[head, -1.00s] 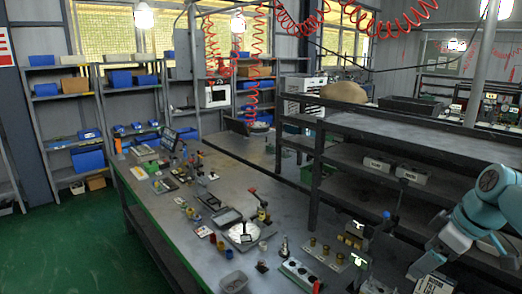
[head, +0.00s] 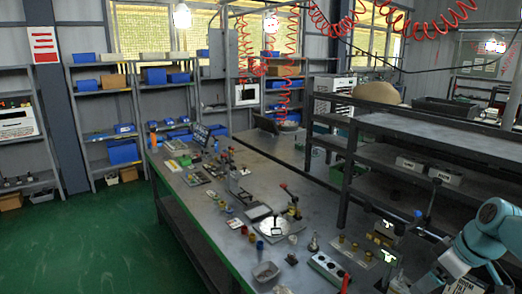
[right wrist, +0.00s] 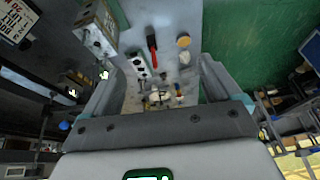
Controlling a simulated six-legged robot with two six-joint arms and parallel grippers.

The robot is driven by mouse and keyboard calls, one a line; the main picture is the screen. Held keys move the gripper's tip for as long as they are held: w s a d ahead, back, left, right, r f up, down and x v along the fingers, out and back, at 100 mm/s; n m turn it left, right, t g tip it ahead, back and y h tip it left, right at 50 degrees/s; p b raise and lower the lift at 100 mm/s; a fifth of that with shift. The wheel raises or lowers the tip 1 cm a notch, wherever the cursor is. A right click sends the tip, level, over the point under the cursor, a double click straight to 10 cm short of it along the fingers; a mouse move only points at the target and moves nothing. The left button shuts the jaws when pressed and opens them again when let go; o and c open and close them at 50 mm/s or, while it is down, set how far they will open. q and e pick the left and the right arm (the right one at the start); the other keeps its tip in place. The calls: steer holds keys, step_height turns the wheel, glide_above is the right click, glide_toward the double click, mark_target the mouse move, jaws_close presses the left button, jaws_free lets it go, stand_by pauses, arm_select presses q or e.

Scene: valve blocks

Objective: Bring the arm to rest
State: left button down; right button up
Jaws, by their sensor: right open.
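My right arm comes in at the lower right of the head view, and its gripper (head: 432,276) hangs over the near right end of the workbench (head: 215,232). In the right wrist view the two fingers of the right gripper (right wrist: 160,72) stand wide apart. Nothing is held between them; bench items show beyond the gap. My left gripper is in neither view now.
A dark steel rack (head: 345,165) stands along the bench's right side, close to my right arm. Green floor (head: 110,235) is clear at left.

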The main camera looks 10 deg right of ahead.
steer(key=a+f+m+g, duration=0.1)
steer(key=a+f, duration=0.4)
steer(key=f, duration=0.3)
steer(key=a+f+m+y, duration=0.1)
steer(key=a+f, duration=0.4)
steer(key=f, duration=0.3)
steer(key=a+f+m+g, duration=0.1)
steer(key=a+f, duration=0.4)
steer(key=f, duration=0.3)
steer(key=s+a+f+m+g, duration=0.1)
steer(key=s+a+f+m, duration=0.1)
steer(key=s+a+f, duration=0.6)
steer(key=s+a+f+m, duration=0.1)
steer(key=s+a+f, duration=0.4)
steer(key=s+a, duration=0.4)
arm_select(q)
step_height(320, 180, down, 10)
steer(key=b, duration=1)
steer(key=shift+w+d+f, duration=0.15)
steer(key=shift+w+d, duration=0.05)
arm_select(e)
step_height(320, 180, down, 10)
steer(key=s, duration=0.2)
steer(key=shift+d+f+m+y, duration=0.15)
steer(key=shift+d+m+y, duration=0.05)
steer(key=shift+m+y, duration=0.1)
